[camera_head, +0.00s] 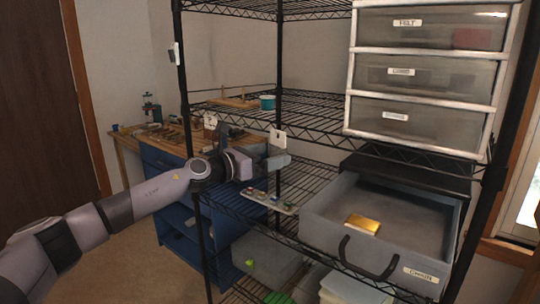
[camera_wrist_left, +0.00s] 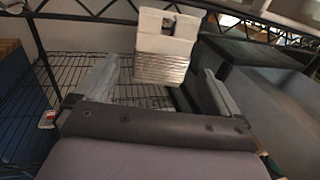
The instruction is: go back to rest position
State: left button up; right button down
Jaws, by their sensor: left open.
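My left arm (camera_head: 150,192) comes in from the left in the head view and reaches to the wire shelf rack. My left gripper (camera_head: 276,152) is in front of the rack, above its middle shelf. In the left wrist view, its two fingers stand wide apart. A white block with a ribbed silver lower part (camera_wrist_left: 163,65) shows between and beyond the fingers there. I cannot tell whether it touches them. My right gripper is not in view.
An open grey drawer (camera_head: 330,232) holding a gold block (camera_head: 362,224) is right of my left gripper. A tray of small items (camera_head: 269,201) lies below the gripper. A three-drawer unit (camera_head: 425,72) stands upper right; a blue workbench (camera_head: 165,190) stands behind. Floor at lower left is clear.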

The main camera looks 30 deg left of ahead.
pick_arm(q)
jog(key=b+v, duration=0.2)
jog(key=v, duration=0.3)
jog(key=s+d+f+n+p, duration=0.1)
jog(key=s+d+f+n, duration=0.2)
jog(key=d+f+n, duration=0.35)
jog(key=s+d+f+n+g+p, duration=0.1)
jog(key=s+d+f+n, duration=0.2)
jog(key=d+f+n, duration=0.35)
jog(key=s+d+f+n+p, duration=0.1)
jog(key=s+d+f+n, duration=0.3)
jog(key=f, duration=0.4)
jog(key=s+d+f+n+g+y+p, duration=0.1)
jog(key=s+d+f+n+g, duration=0.1)
jog(key=s+f+n, duration=0.6)
jog(key=s+d+f+n+g+y+p, duration=0.1)
jog(key=s+d+f+n+g+y, duration=0.1)
jog(key=s+f+n, duration=0.5)
jog(key=s+n+g, duration=0.1)
jog(key=s+n, duration=0.4)
jog(key=shift+s+d+f+n+g+y, duration=0.2)
jog(key=shift+s+f+n+g+y, duration=0.1)
jog(key=shift+f, duration=0.05)
